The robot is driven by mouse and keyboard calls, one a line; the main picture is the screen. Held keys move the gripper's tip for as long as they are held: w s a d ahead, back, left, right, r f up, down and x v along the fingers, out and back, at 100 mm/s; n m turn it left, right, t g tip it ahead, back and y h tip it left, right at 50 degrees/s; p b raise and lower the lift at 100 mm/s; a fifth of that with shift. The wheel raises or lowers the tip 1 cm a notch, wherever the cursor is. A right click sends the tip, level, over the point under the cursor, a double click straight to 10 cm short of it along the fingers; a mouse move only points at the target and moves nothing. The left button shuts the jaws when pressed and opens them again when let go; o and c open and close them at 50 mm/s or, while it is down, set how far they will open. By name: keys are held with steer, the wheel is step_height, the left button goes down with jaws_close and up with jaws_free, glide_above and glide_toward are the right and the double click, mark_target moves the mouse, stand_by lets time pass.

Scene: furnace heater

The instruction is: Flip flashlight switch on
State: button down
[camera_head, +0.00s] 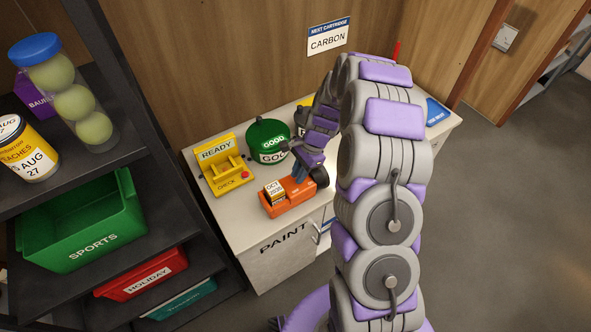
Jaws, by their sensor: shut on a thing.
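An orange body with a black round end, which looks like the flashlight (287,207), lies on the white counter in the head view. A block labelled "OCT 2028" (273,192) sits at its left end. My gripper (300,174) reaches down onto the orange body near the black end and appears shut on it. The fingers and arm hide part of its top, and I cannot make out the switch. A bright patch shows on the counter just beyond the black end.
The white counter (262,262), labelled "PAINT", also holds a yellow "READY" checker (222,165) and a green "GOOD" container (268,137). A dark shelf with a green "SPORTS" bin (88,222) stands at left. Open floor lies at right.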

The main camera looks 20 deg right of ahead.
steer(key=shift+w+d+f+g+y+p, duration=0.15)
steer(key=shift+d+g+y+p, duration=0.15)
steer(key=shift+y, duration=0.4)
steer(key=shift+d+f+g+y+p, duration=0.15)
steer(key=shift+d+y, duration=0.15)
steer(key=shift+y, duration=0.4)
steer(key=shift+w+d+f+g+y+p, duration=0.15)
steer(key=shift+d+g+y+p, duration=0.15)
steer(key=shift+y, duration=0.4)
steer(key=shift+s, duration=0.1)
steer(key=c, duration=1.1)
jaws_free()
steer(key=shift+d, duration=0.1)
steer(key=p+v, duration=0.1)
steer(key=v, duration=0.7)
steer(key=p+v, duration=0.1)
steer(key=v, duration=0.8)
steer(key=shift+d, duration=0.4)
